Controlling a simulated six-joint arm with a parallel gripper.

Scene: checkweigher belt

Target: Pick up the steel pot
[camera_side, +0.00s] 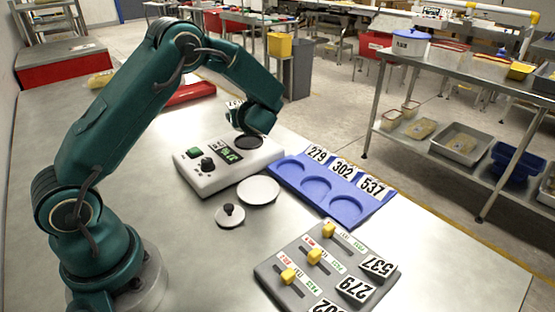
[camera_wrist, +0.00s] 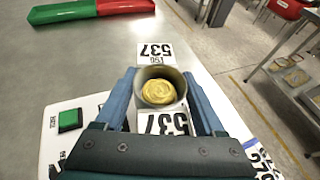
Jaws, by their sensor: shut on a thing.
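The steel pot (camera_wrist: 143,77) is a small round metal cup with yellow contents, seen from above in the wrist view. My gripper (camera_wrist: 160,92) has its two blue fingers shut on the pot's sides. White cards reading 537 show beyond and in front of the pot; whether they are fixed to it is unclear. In the side view my gripper (camera_side: 238,118) is behind the white scale (camera_side: 215,178), and my arm mostly hides the pot. I cannot tell whether the pot touches the table.
A blue tray (camera_side: 329,188) with three round recesses is marked 279, 302, 537. A white disc (camera_side: 258,190) and a knobbed lid (camera_side: 230,216) lie before the scale. A grey slider panel (camera_side: 300,268) is nearer. A red-and-green bar (camera_wrist: 90,10) lies beyond the pot.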

